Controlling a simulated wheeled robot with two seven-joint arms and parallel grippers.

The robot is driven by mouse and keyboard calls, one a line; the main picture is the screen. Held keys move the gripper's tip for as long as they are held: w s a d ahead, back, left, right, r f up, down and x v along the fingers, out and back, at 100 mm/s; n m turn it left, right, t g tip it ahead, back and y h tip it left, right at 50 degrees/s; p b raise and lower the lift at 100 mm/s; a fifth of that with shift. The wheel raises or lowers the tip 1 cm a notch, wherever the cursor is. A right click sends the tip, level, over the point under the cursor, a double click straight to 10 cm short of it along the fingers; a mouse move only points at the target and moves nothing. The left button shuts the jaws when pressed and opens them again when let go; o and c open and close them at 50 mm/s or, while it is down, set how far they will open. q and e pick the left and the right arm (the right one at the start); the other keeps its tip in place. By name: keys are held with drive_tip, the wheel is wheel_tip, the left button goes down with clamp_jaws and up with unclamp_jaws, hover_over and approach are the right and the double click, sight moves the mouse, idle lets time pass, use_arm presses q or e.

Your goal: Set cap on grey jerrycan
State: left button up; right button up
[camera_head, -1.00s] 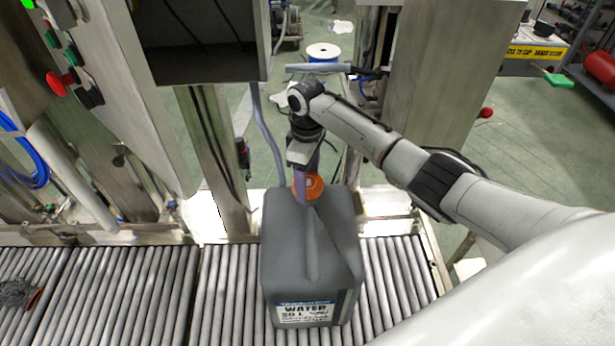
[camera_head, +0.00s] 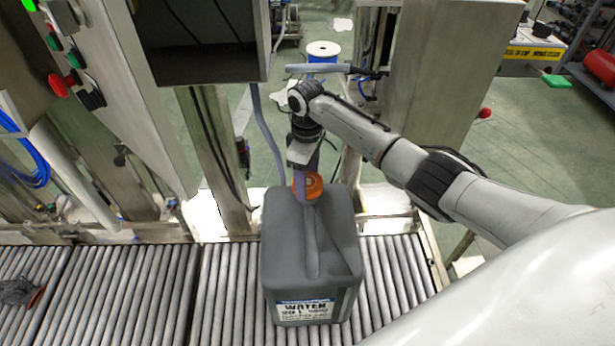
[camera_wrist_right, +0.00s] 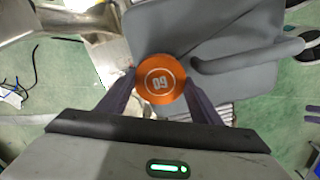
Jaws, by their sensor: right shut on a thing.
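The grey jerrycan (camera_head: 285,250) stands upright on the roller conveyor, with its WATER label facing me. It also shows in the right wrist view (camera_wrist_right: 185,28). My right gripper (camera_head: 306,178) is shut on the orange cap (camera_head: 307,188) at the back end of the jerrycan's top. In the right wrist view, the cap (camera_wrist_right: 160,78) sits between the two fingers, its white-ringed number facing the camera. The cap covers whatever is under it, so I cannot tell whether it touches the spout. My left gripper is not in view.
The roller conveyor (camera_head: 226,290) has free room left of the jerrycan. A small dark item with a reddish edge (camera_head: 20,291) lies at the far left. A steel post (camera_head: 214,160) and a control panel (camera_head: 80,50) stand behind on the left.

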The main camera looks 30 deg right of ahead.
drive_tip(key=shift+r+p, duration=0.1)
drive_tip(key=shift+p, duration=0.3)
drive_tip(key=shift+f+b, duration=0.6)
drive_tip(key=shift+f, duration=0.7)
idle(0.6)
drive_tip(key=o, duration=1.1)
wheel_tip(320, 180, up, 9)
drive_tip(key=shift+r, duration=0.7)
